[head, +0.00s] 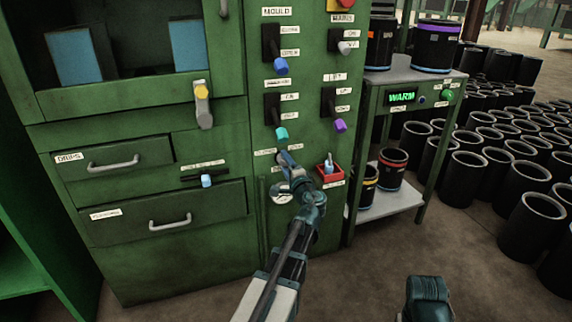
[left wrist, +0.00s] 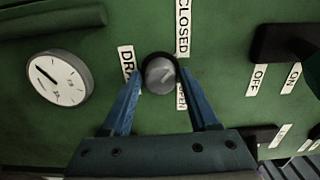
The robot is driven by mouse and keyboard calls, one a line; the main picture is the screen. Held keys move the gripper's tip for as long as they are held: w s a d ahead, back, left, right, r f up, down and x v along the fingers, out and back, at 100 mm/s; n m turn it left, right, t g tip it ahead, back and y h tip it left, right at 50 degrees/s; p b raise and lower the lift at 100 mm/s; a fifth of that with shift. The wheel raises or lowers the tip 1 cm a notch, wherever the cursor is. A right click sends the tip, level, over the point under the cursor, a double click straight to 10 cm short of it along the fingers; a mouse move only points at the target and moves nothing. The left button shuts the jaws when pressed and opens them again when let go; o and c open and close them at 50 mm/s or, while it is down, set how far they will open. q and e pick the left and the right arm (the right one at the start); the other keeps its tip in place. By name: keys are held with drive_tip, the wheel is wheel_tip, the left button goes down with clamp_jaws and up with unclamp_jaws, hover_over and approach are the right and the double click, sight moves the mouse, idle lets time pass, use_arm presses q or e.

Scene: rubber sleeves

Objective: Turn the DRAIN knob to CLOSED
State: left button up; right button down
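The DRAIN knob (left wrist: 160,73) is a round grey knob on the green panel, with a short light mark on its face. In the left wrist view, the CLOSED label (left wrist: 183,27) is above it, the OPEN label (left wrist: 181,97) below right, and the partly hidden DRAIN label (left wrist: 127,70) to its left. My left gripper (left wrist: 161,72) is open, with one blue finger on each side of the knob; I cannot tell whether they touch it. In the head view my left gripper (head: 287,165) is at the lower panel and covers the knob.
A white dial gauge (left wrist: 60,78) sits beside the knob. A red-framed switch (head: 329,170) is right of my left gripper, and a teal-handled lever (head: 281,133) is above it. A metal stand (head: 385,75) with black sleeves is to the right. Part of my right arm shows at the bottom.

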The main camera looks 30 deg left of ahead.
use_arm(q)
drive_tip(key=shift+o, duration=1.1)
drive_tip(key=v, duration=1.3)
drive_tip(key=shift+s+d, duration=0.25)
drive_tip(key=shift+s, duration=0.05)
